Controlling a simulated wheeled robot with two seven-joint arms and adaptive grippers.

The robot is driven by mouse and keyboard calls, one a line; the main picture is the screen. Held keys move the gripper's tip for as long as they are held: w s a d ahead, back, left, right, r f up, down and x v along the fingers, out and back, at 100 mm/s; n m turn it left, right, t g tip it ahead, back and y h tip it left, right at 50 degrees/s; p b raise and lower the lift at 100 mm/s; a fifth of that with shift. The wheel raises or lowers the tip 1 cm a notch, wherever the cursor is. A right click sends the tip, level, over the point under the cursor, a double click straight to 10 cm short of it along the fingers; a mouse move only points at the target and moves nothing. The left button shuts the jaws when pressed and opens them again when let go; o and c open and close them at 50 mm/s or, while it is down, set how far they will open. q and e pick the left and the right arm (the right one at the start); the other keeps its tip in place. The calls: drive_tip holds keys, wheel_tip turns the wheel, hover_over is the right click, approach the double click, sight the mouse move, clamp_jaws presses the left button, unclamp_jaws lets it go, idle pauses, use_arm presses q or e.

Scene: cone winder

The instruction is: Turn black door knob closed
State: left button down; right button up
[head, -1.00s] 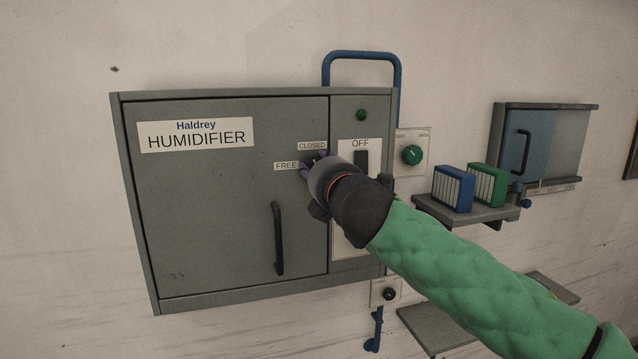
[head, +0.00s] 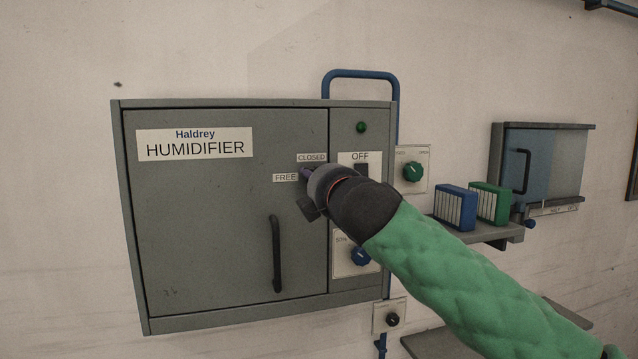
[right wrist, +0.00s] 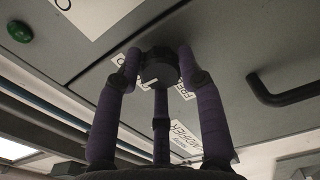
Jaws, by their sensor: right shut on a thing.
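The black door knob (right wrist: 160,68) shows in the right wrist view on the grey humidifier door (head: 200,220). My right gripper (right wrist: 158,58) has its purple fingers closed around the knob. In the head view the right gripper (head: 307,174) is at the door's upper right, beside the FREE label (head: 285,178) and just below the CLOSED label (head: 312,157). The gripper hides the knob there, and I cannot tell which label the knob points to. The door looks shut in its frame. My left gripper is in neither current view.
A black vertical handle (head: 277,254) is on the door. Right of the door are a green lamp (head: 361,127), a blue dial (head: 361,256) and a green dial (head: 412,171). A shelf (head: 490,234) holds blue and green boxes. My right arm crosses the lower right.

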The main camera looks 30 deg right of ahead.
drive_tip(key=shift+w+a+f, duration=0.15)
drive_tip(key=shift+w+f, duration=0.05)
drive_tip(key=shift+f, duration=0.1)
drive_tip(key=o, duration=1.1)
drive_tip(key=shift+o, duration=0.2)
drive_tip(key=shift+w+a+r, duration=0.1)
drive_tip(key=v, duration=1.2)
